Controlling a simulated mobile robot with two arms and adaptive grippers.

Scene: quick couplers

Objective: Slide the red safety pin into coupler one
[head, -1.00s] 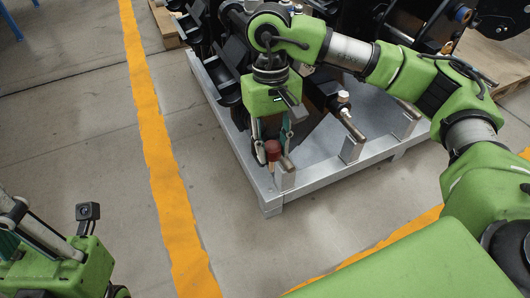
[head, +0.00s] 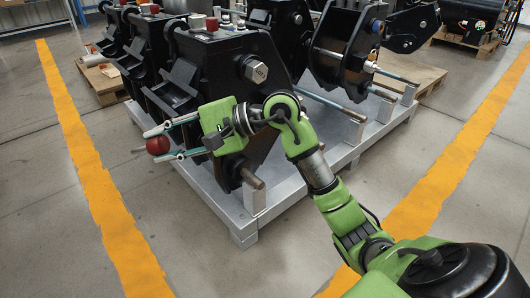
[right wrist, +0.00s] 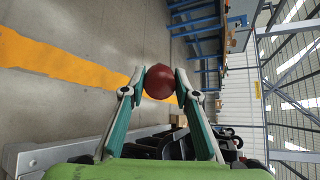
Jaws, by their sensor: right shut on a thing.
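My right gripper (head: 160,143) points left in the head view. It is shut on the red knob of the safety pin (head: 158,145). The red knob also shows between the fingertips in the right wrist view (right wrist: 159,82). A short thin piece sticks out left of the knob in the head view; most of the pin's shaft is hidden. Several black couplers stand on a grey metal frame; the nearest large coupler (head: 222,62) is behind and right of the gripper. I cannot tell which is coupler one. The pin is in the air, apart from the couplers. My left gripper is out of view.
The frame's near beam (head: 205,204) has short upright posts. A red-topped part (head: 212,24) sits on the nearest large coupler. Wooden pallets (head: 104,83) stand behind. Open floor with yellow lines (head: 95,180) lies at left. Blue workbenches (right wrist: 205,24) show in the right wrist view.

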